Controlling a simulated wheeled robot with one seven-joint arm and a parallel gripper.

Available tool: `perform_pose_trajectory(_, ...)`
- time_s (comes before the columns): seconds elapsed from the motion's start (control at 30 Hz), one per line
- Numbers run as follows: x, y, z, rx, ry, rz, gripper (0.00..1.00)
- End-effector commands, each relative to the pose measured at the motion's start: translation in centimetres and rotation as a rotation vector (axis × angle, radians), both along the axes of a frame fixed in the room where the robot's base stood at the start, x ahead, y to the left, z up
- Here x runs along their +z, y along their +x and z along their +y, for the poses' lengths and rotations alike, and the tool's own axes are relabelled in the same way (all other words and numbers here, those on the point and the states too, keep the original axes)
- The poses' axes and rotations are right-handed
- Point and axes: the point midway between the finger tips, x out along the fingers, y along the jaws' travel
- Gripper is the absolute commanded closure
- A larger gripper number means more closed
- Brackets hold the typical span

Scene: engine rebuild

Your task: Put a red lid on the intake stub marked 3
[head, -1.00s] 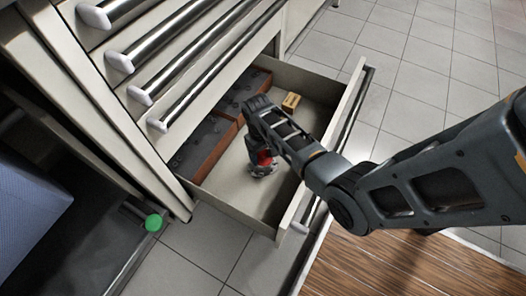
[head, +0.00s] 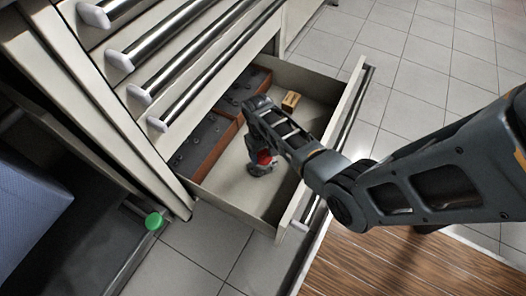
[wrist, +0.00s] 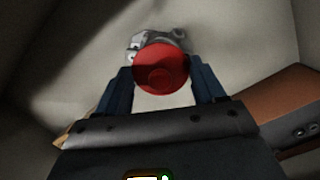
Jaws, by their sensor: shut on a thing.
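A round red lid (wrist: 161,68) is held between the two blue fingers of my gripper (wrist: 161,88) in the wrist view. The lid (head: 264,157) also shows as a small red patch under my gripper in the head view, inside an open drawer. A grey metal piece (wrist: 150,42) lies just beyond the lid; it shows below it in the head view (head: 260,169). I cannot tell whether lid and metal piece touch. No mark 3 is readable, and I cannot identify an intake stub in either view.
The open drawer (head: 229,193) has a raised front wall to the right of my gripper. Brown-sided boxes with dark tops (head: 205,143) line its cabinet side. A small wooden block (head: 290,101) lies at its far end. A green knob (head: 153,221) is at lower left.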

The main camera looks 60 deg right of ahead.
Motion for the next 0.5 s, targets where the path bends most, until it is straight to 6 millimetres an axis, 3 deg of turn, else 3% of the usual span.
perform_pose_trajectory(0.5,-0.67,-0.02,0.02,0.0,0.0,0.0,0.6)
